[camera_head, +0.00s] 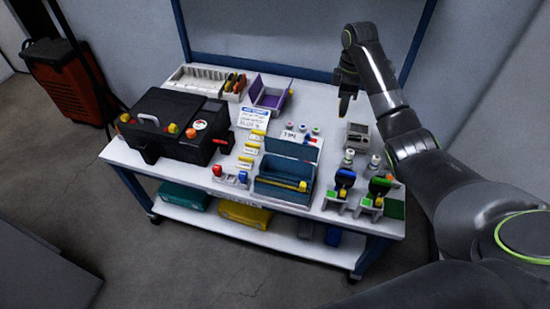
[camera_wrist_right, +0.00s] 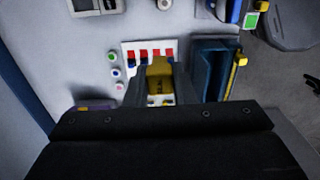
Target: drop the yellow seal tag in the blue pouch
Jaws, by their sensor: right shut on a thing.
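In the wrist view the yellow seal tag (camera_wrist_right: 159,76) is between the two fingers of my right gripper (camera_wrist_right: 160,70), which is shut on it. In the head view my right gripper (camera_head: 344,106) hangs above the back right of the table, fingers pointing down. The tag is hard to make out there. The blue pouch (camera_head: 293,149) stands open near the table's front middle, its lid raised at the back. The pouch (camera_wrist_right: 207,75) also shows to the right of the fingers in the wrist view. My left gripper is not in view.
A black case (camera_head: 172,120) fills the table's left side. A purple open box (camera_head: 271,97) and a white rack (camera_head: 195,80) stand at the back. Stands with blue and green-handled items (camera_head: 343,187) are right of the pouch. Yellow tags lie by small labels left of it.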

